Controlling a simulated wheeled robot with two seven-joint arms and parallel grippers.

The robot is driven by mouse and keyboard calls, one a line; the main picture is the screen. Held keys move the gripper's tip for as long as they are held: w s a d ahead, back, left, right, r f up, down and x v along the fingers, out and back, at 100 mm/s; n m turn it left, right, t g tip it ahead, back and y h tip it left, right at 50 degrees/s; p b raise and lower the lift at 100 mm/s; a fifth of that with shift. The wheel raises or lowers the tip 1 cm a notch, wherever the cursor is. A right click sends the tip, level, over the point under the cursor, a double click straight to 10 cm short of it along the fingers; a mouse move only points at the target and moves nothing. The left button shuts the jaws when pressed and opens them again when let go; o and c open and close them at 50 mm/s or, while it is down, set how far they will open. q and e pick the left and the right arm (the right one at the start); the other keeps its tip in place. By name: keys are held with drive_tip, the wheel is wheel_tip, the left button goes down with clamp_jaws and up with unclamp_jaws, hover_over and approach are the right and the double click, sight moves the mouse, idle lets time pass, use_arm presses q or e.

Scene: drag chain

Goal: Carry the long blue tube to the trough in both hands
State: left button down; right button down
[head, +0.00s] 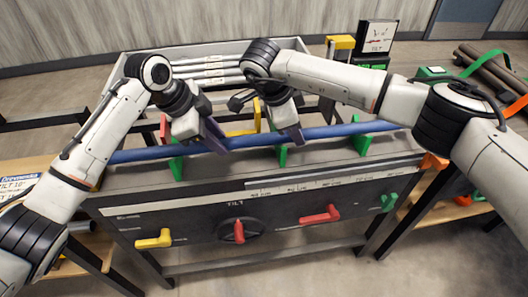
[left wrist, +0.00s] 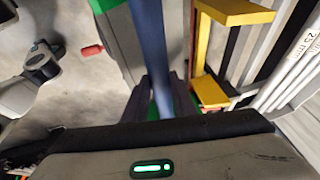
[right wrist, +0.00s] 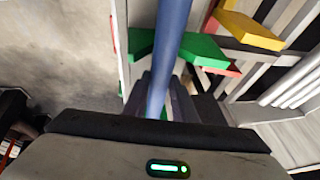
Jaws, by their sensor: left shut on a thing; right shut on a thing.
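The long blue tube (head: 325,132) runs across the top of the dark bench, resting at or just above the green supports (head: 281,154). My left gripper (head: 217,143) is shut on the tube left of its middle. My right gripper (head: 297,135) is shut on it nearer the middle. The tube also shows between the fingers in the left wrist view (left wrist: 152,50) and in the right wrist view (right wrist: 169,50). I cannot tell whether the tube touches the green supports. A pale trough-like tray (head: 215,52) with several white tubes lies behind the bench.
Yellow brackets (head: 258,115) stand behind the tube. The bench front (head: 250,215) carries yellow, red and green handles. A tilt gauge (head: 377,36) stands at the back right. Dark pipes (head: 490,75) lie on a rack at the far right. Floor is clear in front.

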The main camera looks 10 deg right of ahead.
use_arm(q)
drive_tip(key=shift+f, duration=0.45)
use_arm(e)
drive_tip(key=shift+f, duration=0.45)
use_arm(q)
drive_tip(key=c, duration=1.5)
unclamp_jaws()
use_arm(e)
drive_tip(key=c, duration=1.5)
unclamp_jaws()
drive_tip(key=shift+r, duration=0.1)
use_arm(q)
drive_tip(key=shift+o, duration=0.2)
drive_tip(key=shift+r, duration=0.1)
use_arm(e)
drive_tip(key=shift+o, duration=0.2)
use_arm(q)
drive_tip(key=v, duration=1.2)
use_arm(e)
drive_tip(key=v, duration=1.2)
